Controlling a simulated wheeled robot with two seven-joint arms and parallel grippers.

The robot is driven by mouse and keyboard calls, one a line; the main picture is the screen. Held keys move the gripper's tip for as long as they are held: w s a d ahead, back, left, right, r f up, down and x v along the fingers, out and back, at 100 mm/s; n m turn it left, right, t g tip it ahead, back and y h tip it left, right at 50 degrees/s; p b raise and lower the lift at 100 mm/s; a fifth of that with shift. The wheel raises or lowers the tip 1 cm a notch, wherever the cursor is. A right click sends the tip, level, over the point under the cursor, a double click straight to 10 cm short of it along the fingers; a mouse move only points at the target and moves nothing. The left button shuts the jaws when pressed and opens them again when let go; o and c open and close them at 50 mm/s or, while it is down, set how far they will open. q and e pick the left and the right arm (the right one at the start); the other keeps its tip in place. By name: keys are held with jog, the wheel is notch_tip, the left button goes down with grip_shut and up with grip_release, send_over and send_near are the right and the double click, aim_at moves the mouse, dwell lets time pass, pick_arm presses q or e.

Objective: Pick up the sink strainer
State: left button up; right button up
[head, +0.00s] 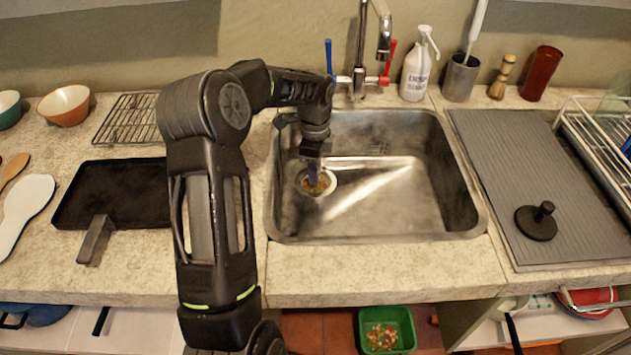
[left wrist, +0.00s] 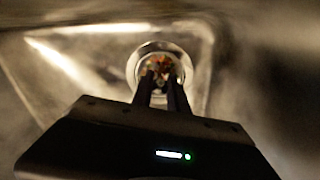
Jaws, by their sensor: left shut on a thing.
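The sink strainer (head: 327,187) is a round, pale metal piece with colourful food scraps in it, low at the left side of the sink (head: 440,190). In the left wrist view the strainer (left wrist: 140,66) shows as a bright ring just beyond the fingers. My left gripper (head: 313,180) reaches down into the sink from above, its fingers close together and shut on the strainer's middle. The fingertips (left wrist: 162,80) cover part of the scraps, so the exact grip point is hidden. The strainer appears to be at the sink floor; I cannot tell whether it is raised. My right gripper is out of view.
The faucet (head: 372,50) stands behind the sink. A black stopper (head: 536,223) lies on the grey drain mat (head: 490,150) at right. A black tray (head: 120,190) is at left. A green bin (head: 364,342) with scraps sits on the floor below. The sink's right side is empty.

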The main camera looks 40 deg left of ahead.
pick_arm(q)
grip_shut()
notch_tip(320, 180, up, 10)
jog(key=shift+r, duration=0.1)
dwell(0.5)
dwell(0.6)
